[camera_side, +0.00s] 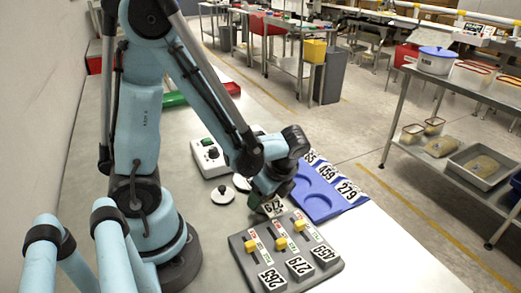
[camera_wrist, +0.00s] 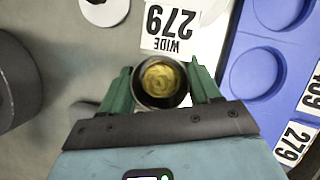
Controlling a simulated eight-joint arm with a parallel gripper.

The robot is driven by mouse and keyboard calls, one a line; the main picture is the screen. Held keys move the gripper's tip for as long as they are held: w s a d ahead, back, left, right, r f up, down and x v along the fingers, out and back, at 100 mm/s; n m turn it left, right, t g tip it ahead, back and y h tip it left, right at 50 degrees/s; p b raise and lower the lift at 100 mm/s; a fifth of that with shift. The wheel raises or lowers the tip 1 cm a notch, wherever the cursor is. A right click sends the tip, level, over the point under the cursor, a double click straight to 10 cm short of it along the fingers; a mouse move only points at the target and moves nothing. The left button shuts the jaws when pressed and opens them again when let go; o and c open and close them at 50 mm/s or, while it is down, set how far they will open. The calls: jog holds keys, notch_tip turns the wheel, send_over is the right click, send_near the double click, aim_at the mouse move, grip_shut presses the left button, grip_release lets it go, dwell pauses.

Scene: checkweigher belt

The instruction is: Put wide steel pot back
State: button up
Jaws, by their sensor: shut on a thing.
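My gripper (camera_wrist: 160,88) is shut on a small round steel pot (camera_wrist: 140,92), its green fingers on either side of the rim. The pot has yellow contents. A white card (camera_wrist: 170,25) reading 279 and WIDE shows just beyond the pot; I cannot tell if it is fixed to it. In the side view my gripper (camera_side: 270,197) is low between the slider panel and the blue tray (camera_side: 318,202), with the card (camera_side: 273,207) beside it. The pot is mostly hidden there. The tray has round recesses and labels including 459 and 279. The recess in the wrist view (camera_wrist: 257,74) is empty.
A grey slider panel (camera_side: 320,243) with yellow knobs and labels 265, 279 and 459 stands in front. The bench's right front is clear.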

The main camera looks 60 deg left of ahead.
jog(key=shift+f, duration=0.15)
jog(key=o, duration=1.2)
jog(key=shift+o, duration=0.2)
jog(key=w+d+r+n+t+h, duration=0.1)
jog(key=d+r+n+t+h, duration=0.1)
jog(key=r+n+t, duration=0.2)
jog(key=w+d+r+n+t+h, duration=0.2)
jog(key=r+n+t, duration=0.2)
jog(key=r+n, duration=0.5)
jog(key=shift+w+d+n+t, duration=0.3)
jog(key=shift+d+n, duration=0.1)
jog(key=shift+n, duration=0.2)
